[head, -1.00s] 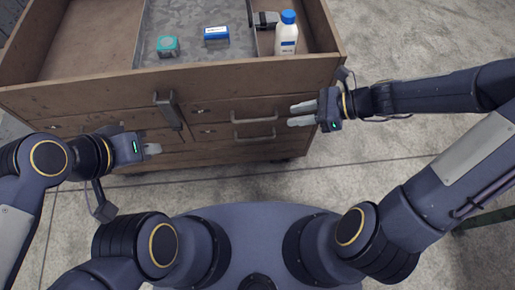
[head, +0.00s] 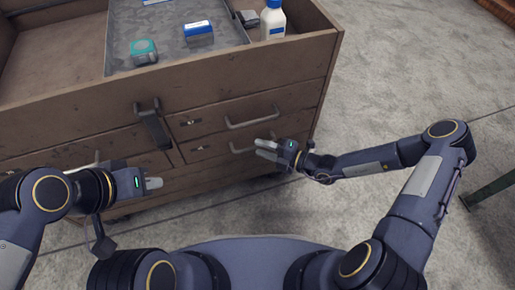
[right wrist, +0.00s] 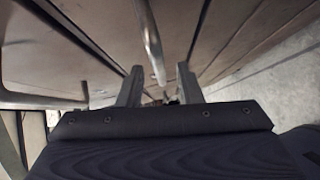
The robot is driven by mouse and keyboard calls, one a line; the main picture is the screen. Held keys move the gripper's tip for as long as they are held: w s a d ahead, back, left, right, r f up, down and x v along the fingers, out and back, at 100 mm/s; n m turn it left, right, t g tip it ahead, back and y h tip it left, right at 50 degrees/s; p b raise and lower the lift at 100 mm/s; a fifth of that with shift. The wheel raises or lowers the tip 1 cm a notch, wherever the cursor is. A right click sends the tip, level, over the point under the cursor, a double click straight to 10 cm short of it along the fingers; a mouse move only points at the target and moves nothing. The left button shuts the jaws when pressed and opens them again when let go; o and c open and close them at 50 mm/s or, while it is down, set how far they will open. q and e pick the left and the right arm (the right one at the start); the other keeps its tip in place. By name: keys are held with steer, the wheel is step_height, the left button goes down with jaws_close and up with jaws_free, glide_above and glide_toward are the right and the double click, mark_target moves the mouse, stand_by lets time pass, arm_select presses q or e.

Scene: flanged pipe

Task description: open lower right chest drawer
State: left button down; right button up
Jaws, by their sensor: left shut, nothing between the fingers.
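The wooden chest (head: 215,95) has two right drawer fronts, one above the other, each with a bar handle. The lower right drawer (head: 218,150) looks closed, and its handle (head: 238,150) is partly hidden by my right gripper (head: 265,150). My right gripper is open at that handle's right end. In the right wrist view, a metal bar (right wrist: 150,40) reaches into the gap between the two spread fingers (right wrist: 158,84); I cannot tell whether they touch it. My left gripper (head: 160,183) is shut and empty in front of the chest's left side.
The upper right drawer's handle (head: 252,119) is just above. A dark latch (head: 152,125) hangs on the chest front. The open top holds a white bottle (head: 273,20), a blue box (head: 199,32) and a teal item (head: 144,50).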

steer(key=shift+x, duration=1.2)
jaws_close()
